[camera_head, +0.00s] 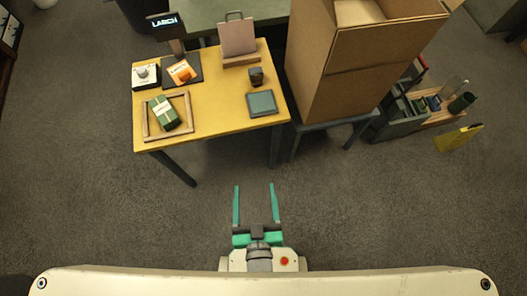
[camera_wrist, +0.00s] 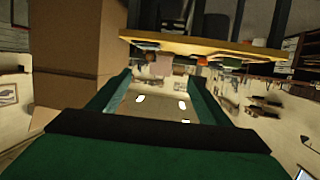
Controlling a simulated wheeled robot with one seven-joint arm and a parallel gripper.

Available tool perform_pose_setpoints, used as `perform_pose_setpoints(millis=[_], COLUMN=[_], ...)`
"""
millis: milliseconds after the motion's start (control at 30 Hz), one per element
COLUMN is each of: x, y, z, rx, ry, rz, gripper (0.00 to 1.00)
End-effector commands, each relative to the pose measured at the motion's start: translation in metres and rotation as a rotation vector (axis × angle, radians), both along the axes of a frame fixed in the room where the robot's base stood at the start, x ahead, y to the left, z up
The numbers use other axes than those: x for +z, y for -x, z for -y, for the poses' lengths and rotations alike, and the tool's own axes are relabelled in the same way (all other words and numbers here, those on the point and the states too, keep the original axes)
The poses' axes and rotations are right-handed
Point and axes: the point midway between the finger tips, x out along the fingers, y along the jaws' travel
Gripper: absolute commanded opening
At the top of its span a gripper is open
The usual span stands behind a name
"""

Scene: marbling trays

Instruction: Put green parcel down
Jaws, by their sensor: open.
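The green parcel (camera_head: 164,113), with a pale band and label, lies tilted within a wooden frame (camera_head: 148,132) at the left of the yellow table (camera_head: 210,126). My gripper (camera_head: 255,188) is open, its two green fingers spread with nothing between them. It is over the floor in front of the table, well apart from the parcel. In the wrist view, my open fingers (camera_wrist: 160,88) point towards the table edge (camera_wrist: 215,47), which appears upside down.
On the table are an orange item (camera_head: 182,72) on a dark pad, a small boxed device (camera_head: 145,75), an upright pinkish board (camera_head: 237,38), a dark cup (camera_head: 256,76) and a grey-green square (camera_head: 262,103). Large cardboard boxes (camera_head: 335,80) stand to the right. The floor before the table is clear.

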Motion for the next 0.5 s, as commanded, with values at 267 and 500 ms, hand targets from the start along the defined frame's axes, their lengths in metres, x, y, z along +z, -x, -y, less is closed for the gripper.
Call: perform_pose_setpoints(millis=[267,500], x=[0.035,0.041], y=[0.049,0.055], z=[0.024,0.026], rx=[-0.081,-0.091], ry=[0.01,0.01], rz=[0.024,0.031], gripper=[0.72,0.72])
